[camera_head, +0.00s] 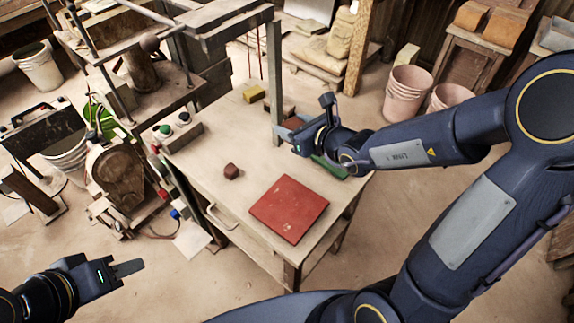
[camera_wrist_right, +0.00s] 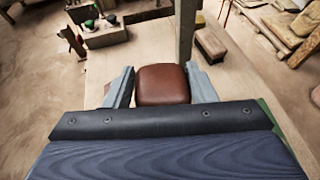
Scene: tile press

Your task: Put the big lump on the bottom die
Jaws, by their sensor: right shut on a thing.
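A reddish-brown lump (camera_wrist_right: 162,85) sits between the two fingers of my right gripper (camera_wrist_right: 161,88) in the right wrist view. The fingers are shut on its sides. In the head view my right gripper (camera_head: 291,137) is over the back right of the table, with the lump (camera_head: 293,123) partly hidden by the wrist. A smaller dark red lump (camera_head: 231,171) lies on the tabletop to its left. My left gripper (camera_head: 128,267) is off the table at the lower left, with nothing seen in it; its finger gap does not show clearly. I cannot pick out the bottom die for sure at the press (camera_head: 150,80).
A red board (camera_head: 289,208) lies at the table's (camera_head: 225,197) front right. A green mat (camera_head: 331,168) is under my right wrist. A grey post (camera_head: 275,80) stands close behind the right gripper.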

